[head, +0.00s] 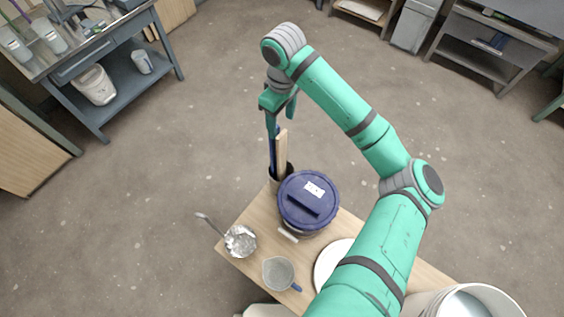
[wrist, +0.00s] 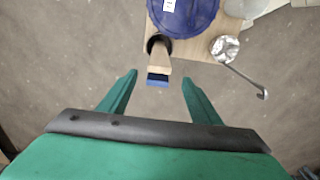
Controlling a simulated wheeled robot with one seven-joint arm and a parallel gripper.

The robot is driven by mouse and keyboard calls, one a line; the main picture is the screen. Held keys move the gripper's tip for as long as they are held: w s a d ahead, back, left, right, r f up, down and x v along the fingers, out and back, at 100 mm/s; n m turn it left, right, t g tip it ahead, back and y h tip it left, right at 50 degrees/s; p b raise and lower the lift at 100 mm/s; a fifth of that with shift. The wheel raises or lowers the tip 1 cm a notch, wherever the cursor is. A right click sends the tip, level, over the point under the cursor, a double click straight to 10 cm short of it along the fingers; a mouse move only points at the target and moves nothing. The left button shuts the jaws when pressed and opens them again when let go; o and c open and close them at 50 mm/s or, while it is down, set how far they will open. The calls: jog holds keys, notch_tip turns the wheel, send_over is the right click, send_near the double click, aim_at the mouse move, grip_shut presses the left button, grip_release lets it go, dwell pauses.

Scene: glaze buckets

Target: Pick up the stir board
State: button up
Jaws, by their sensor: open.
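The stir board, a pale wooden slat (head: 282,152), stands upright in a dark round holder (head: 286,170) at the table's far corner. A blue strip (head: 272,150) stands right beside it. In the wrist view the slat's wooden top (wrist: 158,63) shows nearly end-on, with the blue piece (wrist: 157,83) next to it and the holder (wrist: 151,44) behind. My gripper (head: 279,108) is above the slat, fingers pointing down. In the wrist view my gripper (wrist: 159,79) is open, and the blue piece appears between the fingertips with gaps on both sides. Nothing is clearly gripped.
A blue-lidded bucket (head: 308,202) stands close beside the holder. A metal ladle (head: 240,241), a grey jug (head: 278,273) and a white round item (head: 330,262) are on the wooden table (head: 255,212). A white bucket (head: 478,296) is at lower right. Floor beyond the table is clear.

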aim_at(282, 140)
jog(key=shift+d+f, duration=0.1)
jog(key=shift+d, duration=0.2)
notch_tip(282, 140, down, 5)
jog(key=shift+s, duration=0.1)
jog(key=shift+a+f, duration=0.15)
jog(key=shift+f, duration=1.25)
jog(key=shift+a+f, duration=0.1)
jog(key=shift+f, duration=1.25)
jog(key=c, duration=1.4)
jog(key=shift+d+r, duration=0.1)
